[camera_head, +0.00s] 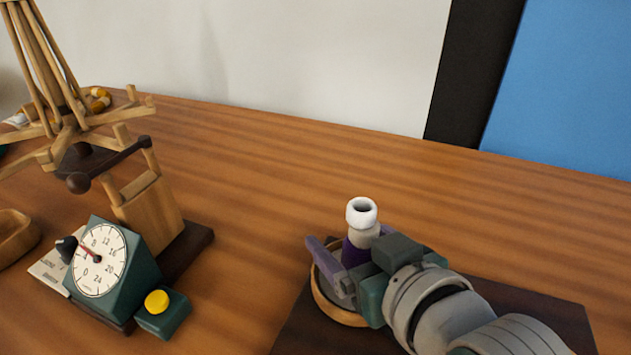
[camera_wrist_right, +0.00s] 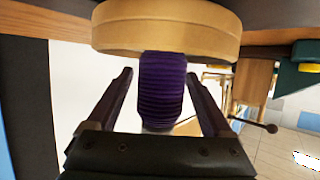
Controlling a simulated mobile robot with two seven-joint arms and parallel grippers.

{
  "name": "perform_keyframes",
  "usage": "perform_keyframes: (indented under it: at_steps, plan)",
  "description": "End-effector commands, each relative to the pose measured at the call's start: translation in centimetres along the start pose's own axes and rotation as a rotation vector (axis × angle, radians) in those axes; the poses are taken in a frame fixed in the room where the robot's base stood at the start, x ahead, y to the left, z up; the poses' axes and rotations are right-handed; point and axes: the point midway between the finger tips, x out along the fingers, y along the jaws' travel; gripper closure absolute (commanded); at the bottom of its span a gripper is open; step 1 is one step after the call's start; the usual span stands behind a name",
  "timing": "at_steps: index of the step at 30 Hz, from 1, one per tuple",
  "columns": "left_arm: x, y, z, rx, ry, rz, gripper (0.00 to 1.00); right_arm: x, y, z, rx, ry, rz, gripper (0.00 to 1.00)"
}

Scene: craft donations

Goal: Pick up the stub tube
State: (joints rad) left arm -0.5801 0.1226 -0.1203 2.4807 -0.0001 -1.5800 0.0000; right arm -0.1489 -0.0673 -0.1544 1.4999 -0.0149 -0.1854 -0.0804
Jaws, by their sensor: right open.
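The stub tube (camera_head: 359,248) stands upright in the head view, with a white rounded top and purple thread wound around its lower part. Its foot is in or on a round wooden dish (camera_head: 332,316), partly hidden by my gripper. My right gripper (camera_head: 347,262) is open at the tube. In the right wrist view the purple winding (camera_wrist_right: 162,88) lies between the two fingers (camera_wrist_right: 162,98), with a gap on each side. The wooden dish (camera_wrist_right: 165,38) shows at the top of that view. My left gripper is not in view.
A dark mat (camera_head: 300,325) lies under the dish. A green dial device (camera_head: 105,262) with a yellow button (camera_head: 157,301) stands at the left, beside a wooden winder (camera_head: 150,205). The table (camera_head: 250,175) between them and behind the tube is clear.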

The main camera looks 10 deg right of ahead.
Motion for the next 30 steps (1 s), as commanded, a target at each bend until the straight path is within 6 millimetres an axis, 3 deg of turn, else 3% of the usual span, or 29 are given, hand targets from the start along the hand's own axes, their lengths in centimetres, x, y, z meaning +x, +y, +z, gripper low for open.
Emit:
perform_keyframes:
  at_steps: [8,30]
  plan:
    - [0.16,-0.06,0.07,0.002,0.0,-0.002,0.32,0.49,-0.01,-0.02,0.001,-0.001,0.0,0.15]
    - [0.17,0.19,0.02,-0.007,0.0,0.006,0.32,0.46,0.01,-0.01,0.0,-0.001,0.0,0.97]
